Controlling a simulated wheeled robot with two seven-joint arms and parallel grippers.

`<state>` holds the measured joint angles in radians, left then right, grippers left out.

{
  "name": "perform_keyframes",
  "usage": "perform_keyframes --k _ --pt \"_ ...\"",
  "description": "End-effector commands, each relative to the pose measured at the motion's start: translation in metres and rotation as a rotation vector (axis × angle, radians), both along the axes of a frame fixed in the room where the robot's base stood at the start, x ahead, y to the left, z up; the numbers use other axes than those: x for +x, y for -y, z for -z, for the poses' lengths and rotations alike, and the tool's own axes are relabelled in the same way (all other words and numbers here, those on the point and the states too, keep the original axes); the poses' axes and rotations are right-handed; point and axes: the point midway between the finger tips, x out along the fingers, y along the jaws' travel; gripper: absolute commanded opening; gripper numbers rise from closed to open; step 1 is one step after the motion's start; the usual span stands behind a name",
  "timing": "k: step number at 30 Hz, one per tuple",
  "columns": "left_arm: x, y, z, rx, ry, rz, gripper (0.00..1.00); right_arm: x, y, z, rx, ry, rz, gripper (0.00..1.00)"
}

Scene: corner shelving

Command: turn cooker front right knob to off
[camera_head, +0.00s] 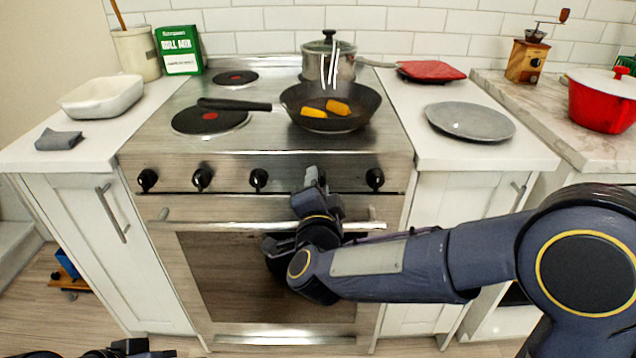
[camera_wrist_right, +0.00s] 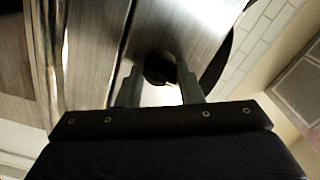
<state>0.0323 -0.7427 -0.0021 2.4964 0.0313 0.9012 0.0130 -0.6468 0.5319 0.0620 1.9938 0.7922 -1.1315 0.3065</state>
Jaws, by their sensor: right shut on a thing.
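The cooker (camera_head: 230,158) has a steel front panel with a row of several black knobs, including a leftmost knob (camera_head: 147,180), a middle knob (camera_head: 258,179) and a rightmost knob (camera_head: 375,179). My right gripper (camera_head: 312,180) is at the panel, shut on the second knob from the right. It hides most of that knob in the head view. In the right wrist view, the dark knob (camera_wrist_right: 160,68) sits between the two fingers of the right gripper (camera_wrist_right: 160,85). Part of my left gripper (camera_head: 130,347) shows at the bottom left edge, away from the cooker; its jaw opening is unclear.
The oven handle (camera_head: 240,226) runs just below the knobs, behind my right arm. A frying pan (camera_head: 345,122) with orange pieces and a lidded pot (camera_head: 318,66) stand on the hob. A grey plate (camera_head: 470,120) lies on the right counter and a white dish (camera_head: 100,97) on the left.

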Motion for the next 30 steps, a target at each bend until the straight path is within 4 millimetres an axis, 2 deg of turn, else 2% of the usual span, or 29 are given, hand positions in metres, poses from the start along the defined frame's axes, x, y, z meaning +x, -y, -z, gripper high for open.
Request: perform_keyframes --k 9,21,22,26,30 --pt "0.0 0.0 -0.0031 0.0 0.0 0.0 0.55 -0.0003 -0.0006 0.0003 -0.072 -0.001 -0.002 0.1" --pt "0.0 0.0 -0.0031 0.0 0.0 0.0 0.55 -0.0002 -0.0006 0.0005 -0.077 -0.001 -0.002 0.1" --pt "0.0 0.0 -0.0031 0.0 0.0 0.0 0.55 -0.0002 -0.0006 0.0006 -0.076 -0.001 -0.002 0.36" --pt "0.0 0.0 -0.0031 0.0 0.0 0.0 0.55 -0.0002 -0.0004 0.0004 -0.076 -0.001 -0.002 0.53" --pt "0.0 0.0 -0.0031 0.0 0.0 0.0 0.55 -0.0001 -0.0004 0.0003 -0.075 0.0 -0.001 0.55"
